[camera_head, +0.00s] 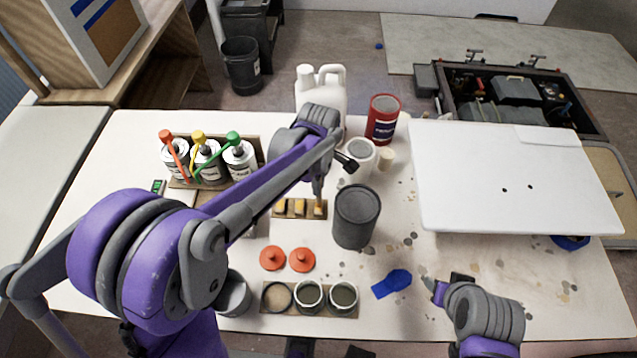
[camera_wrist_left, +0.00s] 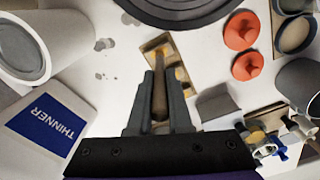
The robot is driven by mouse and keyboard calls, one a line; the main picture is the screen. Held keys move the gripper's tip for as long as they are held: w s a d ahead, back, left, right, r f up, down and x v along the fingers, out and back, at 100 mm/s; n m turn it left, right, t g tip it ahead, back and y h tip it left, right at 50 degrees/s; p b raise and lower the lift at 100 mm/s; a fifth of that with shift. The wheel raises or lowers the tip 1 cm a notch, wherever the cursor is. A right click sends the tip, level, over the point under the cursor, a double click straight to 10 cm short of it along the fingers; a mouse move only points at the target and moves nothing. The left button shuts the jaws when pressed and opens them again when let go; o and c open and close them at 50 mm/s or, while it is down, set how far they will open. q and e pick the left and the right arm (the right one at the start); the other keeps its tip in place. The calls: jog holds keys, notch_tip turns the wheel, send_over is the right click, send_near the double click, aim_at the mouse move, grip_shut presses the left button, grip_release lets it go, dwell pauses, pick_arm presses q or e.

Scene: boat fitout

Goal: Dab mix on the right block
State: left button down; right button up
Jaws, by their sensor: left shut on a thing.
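A small wooden board (camera_head: 291,214) on the table holds three blocks with yellowish tops. The left block (camera_head: 281,207) and the middle block (camera_head: 299,207) show clearly; the right block (camera_head: 318,211) is partly covered by a thin stick and my gripper. My left gripper (camera_head: 318,188) points down over the right block. In the left wrist view my left gripper (camera_wrist_left: 160,82) is shut on a brown wooden stick (camera_wrist_left: 159,100), its far end at the board (camera_wrist_left: 184,67). I cannot tell whether the tip touches. Two pots (camera_head: 309,294) (camera_head: 344,296) hold dark green mix. My right gripper (camera_head: 432,285) is above the table's front right.
A dark grey can (camera_head: 356,216) stands just right of the board. Two red-orange lids (camera_head: 272,258) (camera_head: 302,260) lie in front of it. Bottles with coloured nozzles (camera_head: 208,160) stand at the left. A large white panel (camera_head: 515,180) covers the right side. A blue piece (camera_head: 391,283) lies in front.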

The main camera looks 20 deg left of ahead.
pick_arm(q)
jog(key=shift+r+p, duration=1.65)
jog(key=shift+r, duration=1.8)
pick_arm(e)
jog(key=r, duration=0.1)
jog(key=w+r, duration=0.1)
jog(key=r, duration=0.2)
jog(key=shift+w+r, duration=0.35)
pick_arm(q)
jog(key=shift+f, duration=0.15)
pick_arm(e)
jog(key=shift+s, duration=0.15)
